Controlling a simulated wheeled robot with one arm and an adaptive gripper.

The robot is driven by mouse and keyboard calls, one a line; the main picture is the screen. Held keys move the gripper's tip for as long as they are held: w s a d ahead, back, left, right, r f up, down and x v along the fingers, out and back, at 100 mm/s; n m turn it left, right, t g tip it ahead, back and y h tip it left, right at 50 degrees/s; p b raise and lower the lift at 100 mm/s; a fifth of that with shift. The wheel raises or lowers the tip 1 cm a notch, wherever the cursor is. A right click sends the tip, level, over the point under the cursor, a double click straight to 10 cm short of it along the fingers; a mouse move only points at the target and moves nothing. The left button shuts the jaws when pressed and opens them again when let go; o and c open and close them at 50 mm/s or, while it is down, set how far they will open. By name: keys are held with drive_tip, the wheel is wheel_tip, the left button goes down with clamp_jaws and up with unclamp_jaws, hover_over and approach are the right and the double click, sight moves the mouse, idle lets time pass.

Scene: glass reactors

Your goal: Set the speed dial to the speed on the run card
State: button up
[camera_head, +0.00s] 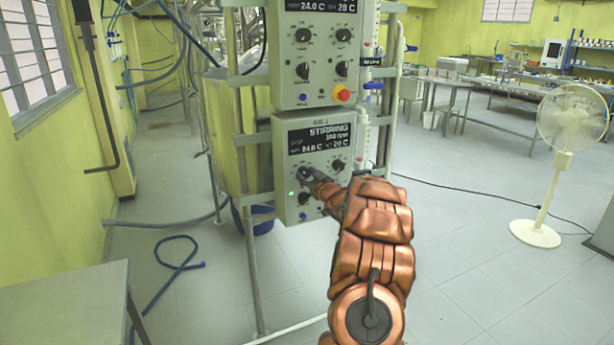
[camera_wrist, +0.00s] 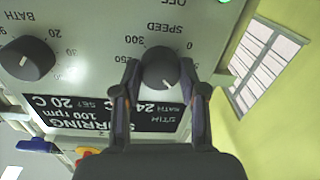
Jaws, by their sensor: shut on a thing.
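The speed dial (camera_wrist: 162,67) is a dark round knob on the lower grey control box (camera_head: 283,150). The wrist view shows it upside down, with its pale pointer mark near the lower right of the knob. My gripper (camera_wrist: 161,72) is shut on the dial, one finger on each side. In the head view my gripper (camera_head: 312,180) reaches the box front from the right and covers the dial. The box's display (camera_head: 320,138) reads STIRRING; the wrist view of this display (camera_wrist: 125,115) seems to show 100 rpm. I cannot make out a run card in either view.
A bath dial (camera_wrist: 28,60) sits beside the speed dial. An upper control box (camera_head: 316,50) with a red and yellow button (camera_head: 341,94) is above. A white fan (camera_head: 566,130) stands at right, a grey table (camera_head: 65,305) at lower left, a blue hose (camera_head: 165,280) on the floor.

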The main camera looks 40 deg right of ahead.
drive_tip(key=shift+r, duration=0.15)
drive_tip(key=shift+r+m+p, duration=0.15)
drive_tip(key=shift+m+p, duration=0.55)
drive_tip(key=shift+p, duration=0.4)
drive_tip(key=shift+m+p, duration=0.7)
drive_tip(key=shift+p, duration=0.25)
drive_tip(key=m+p, duration=0.3)
drive_tip(key=m, duration=0.2)
drive_tip(key=shift+m+p, duration=0.3)
drive_tip(key=shift+f, duration=0.2)
drive_tip(key=o, duration=1.1)
drive_tip(key=shift+o, duration=0.2)
drive_tip(key=shift+f, duration=0.1)
drive_tip(key=shift+s, duration=0.1)
